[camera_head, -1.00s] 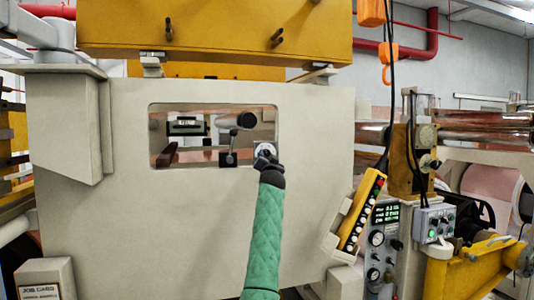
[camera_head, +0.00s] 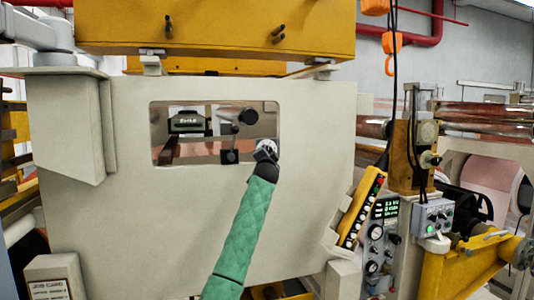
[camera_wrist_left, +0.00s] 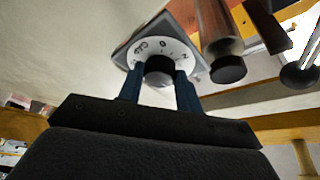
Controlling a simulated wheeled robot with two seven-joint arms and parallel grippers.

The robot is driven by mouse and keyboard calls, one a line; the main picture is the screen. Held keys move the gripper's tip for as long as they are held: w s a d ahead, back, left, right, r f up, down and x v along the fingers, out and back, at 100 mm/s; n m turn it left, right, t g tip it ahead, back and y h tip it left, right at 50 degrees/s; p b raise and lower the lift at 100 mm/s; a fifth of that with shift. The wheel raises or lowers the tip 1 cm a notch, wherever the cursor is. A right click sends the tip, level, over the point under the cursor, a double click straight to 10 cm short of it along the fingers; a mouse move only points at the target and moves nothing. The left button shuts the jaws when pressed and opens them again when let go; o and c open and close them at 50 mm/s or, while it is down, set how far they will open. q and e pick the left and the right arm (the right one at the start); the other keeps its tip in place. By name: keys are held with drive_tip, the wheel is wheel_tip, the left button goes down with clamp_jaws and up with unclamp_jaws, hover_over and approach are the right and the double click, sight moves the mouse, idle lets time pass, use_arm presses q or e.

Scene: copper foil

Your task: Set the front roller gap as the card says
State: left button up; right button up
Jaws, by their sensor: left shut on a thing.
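A round white dial (camera_wrist_left: 157,47) with printed marks, a 0 among them, is on a plate in the left wrist view. A dark knob (camera_wrist_left: 160,67) stands out from its centre. My left gripper (camera_wrist_left: 158,78) is shut on this knob, one blue finger on each side. In the head view my left gripper (camera_head: 265,153) is at the right end of the window in the beige panel and hides most of the dial. The job card (camera_head: 52,287) is on a beige box at the lower left; its small text is unreadable. My right gripper is not in view.
Inside the window are a small dark display (camera_head: 187,121), too small to read surely, and a lever with a black ball end (camera_head: 249,116). A yellow button pendant (camera_head: 361,207) and a gauge panel (camera_head: 383,237) stand to the right. The beige panel (camera_head: 130,220) is flat and clear.

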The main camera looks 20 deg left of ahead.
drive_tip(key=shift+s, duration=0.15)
use_arm(q)
drive_tip(key=o, duration=1)
drive_tip(key=shift+d, duration=0.1)
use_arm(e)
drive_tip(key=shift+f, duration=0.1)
use_arm(q)
drive_tip(key=shift+b+v, duration=2.1)
drive_tip(key=shift+v, duration=1.75)
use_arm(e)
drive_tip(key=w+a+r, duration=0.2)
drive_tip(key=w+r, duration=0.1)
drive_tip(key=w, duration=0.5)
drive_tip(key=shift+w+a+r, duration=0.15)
